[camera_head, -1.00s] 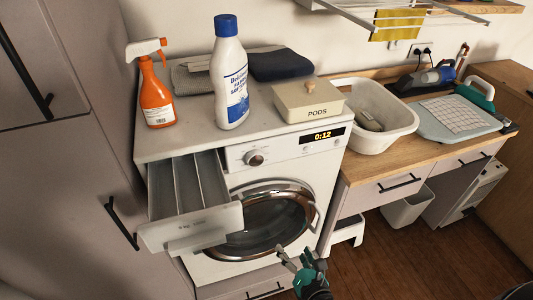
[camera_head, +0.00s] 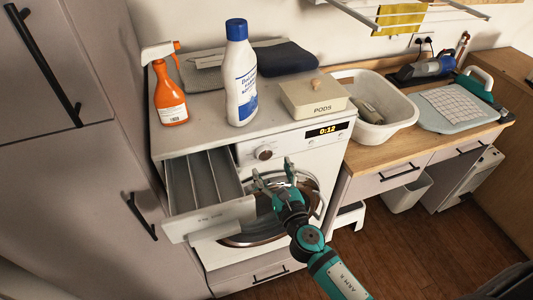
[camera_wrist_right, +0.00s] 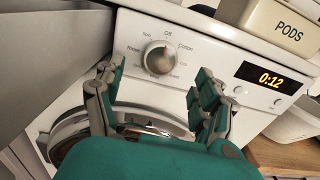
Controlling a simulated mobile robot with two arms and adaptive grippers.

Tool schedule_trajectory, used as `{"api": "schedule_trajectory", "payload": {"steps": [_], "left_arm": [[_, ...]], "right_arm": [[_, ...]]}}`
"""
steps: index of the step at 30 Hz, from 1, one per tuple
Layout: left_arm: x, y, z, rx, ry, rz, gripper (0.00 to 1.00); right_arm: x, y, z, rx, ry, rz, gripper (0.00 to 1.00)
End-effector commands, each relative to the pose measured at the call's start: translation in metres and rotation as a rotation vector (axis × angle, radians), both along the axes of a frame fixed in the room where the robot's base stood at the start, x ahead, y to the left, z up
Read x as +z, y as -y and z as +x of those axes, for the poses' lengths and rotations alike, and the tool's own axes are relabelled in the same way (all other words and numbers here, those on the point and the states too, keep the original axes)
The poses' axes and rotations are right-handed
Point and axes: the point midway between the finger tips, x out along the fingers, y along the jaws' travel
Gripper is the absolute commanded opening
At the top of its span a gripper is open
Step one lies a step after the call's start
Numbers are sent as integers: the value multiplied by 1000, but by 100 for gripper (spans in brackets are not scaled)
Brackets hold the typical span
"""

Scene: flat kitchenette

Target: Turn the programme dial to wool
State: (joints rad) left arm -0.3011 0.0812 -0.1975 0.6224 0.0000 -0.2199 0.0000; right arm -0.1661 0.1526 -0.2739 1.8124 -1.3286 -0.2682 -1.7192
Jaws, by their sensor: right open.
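The programme dial (camera_head: 264,152) is a round knob on the front panel of the white washing machine (camera_head: 318,150). In the right wrist view the dial (camera_wrist_right: 159,58) has a silver face with a red mark near its top right, between the labels "Off" and "Cotton". I cannot read a wool label. My right gripper (camera_head: 273,170) is open and empty, in front of the machine just below the dial. In the right wrist view its fingers (camera_wrist_right: 150,90) stand apart, with the dial beyond and between them. My left gripper is not in view.
The detergent drawer (camera_head: 210,205) is pulled out left of the dial. The round door (camera_head: 250,238) is below, partly hidden by my right arm. A blue-capped bottle (camera_head: 240,85), orange spray bottle (camera_head: 170,100) and PODS box (camera_head: 313,100) stand on top. The display (camera_head: 328,130) reads 0:12.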

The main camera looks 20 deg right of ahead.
Motion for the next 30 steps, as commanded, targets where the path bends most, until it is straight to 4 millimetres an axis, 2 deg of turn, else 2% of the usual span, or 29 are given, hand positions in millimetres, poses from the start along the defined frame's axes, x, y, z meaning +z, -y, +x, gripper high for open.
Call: {"api": "schedule_trajectory", "payload": {"steps": [3,9,21,30], "left_arm": [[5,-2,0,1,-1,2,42],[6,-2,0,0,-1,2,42],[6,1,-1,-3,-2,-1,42],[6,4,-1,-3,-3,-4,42]], "right_arm": [[2,0,24,-2,1,1,72],[0,-1,47,-2,0,1,72],[-1,-1,53,-1,0,1,71],[-1,-1,53,-1,0,1,31]]}}
